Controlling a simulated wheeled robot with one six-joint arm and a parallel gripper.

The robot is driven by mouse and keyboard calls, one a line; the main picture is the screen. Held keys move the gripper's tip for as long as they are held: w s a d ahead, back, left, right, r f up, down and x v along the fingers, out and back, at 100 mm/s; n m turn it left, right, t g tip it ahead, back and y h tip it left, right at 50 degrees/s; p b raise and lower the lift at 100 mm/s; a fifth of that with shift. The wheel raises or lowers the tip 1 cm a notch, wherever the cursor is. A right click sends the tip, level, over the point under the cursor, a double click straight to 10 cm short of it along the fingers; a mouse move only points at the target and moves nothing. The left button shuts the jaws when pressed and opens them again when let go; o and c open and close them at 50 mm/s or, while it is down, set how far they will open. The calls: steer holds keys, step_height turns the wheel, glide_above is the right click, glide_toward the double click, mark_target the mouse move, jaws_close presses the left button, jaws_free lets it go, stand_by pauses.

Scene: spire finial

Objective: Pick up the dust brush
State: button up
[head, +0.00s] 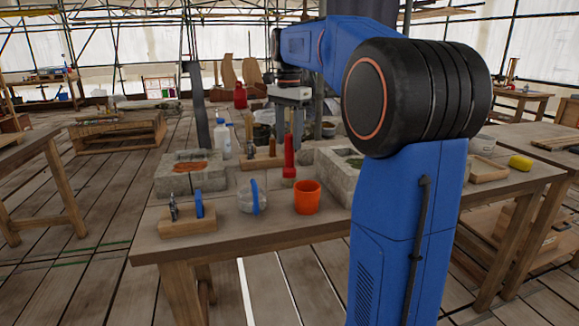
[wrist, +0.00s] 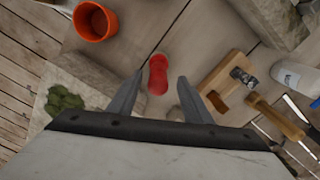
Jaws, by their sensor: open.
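The dust brush (head: 289,157) appears to be the upright red-handled tool with pale bristles at its foot, standing on the wooden table. In the wrist view its red handle (wrist: 158,74) is seen from above. My gripper (head: 289,128) is above it, pointing down, with its fingers apart. In the wrist view the red handle shows in the gap by the fingertips (wrist: 160,82). The jaws are open and hold nothing. I cannot tell how far the fingertips are above the handle or whether they flank it.
An orange cup (head: 307,198), a glass jar with a blue part (head: 252,199) and a wooden block with tools (head: 187,226) stand in front. Stone blocks (head: 178,182) flank the brush. A white bottle (head: 222,138) and a wooden-handled tool (wrist: 275,118) are close by.

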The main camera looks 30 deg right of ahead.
mark_target(289, 152)
steer(key=shift+s+f, duration=0.15)
steer(key=shift+f, duration=2.4)
jaws_close()
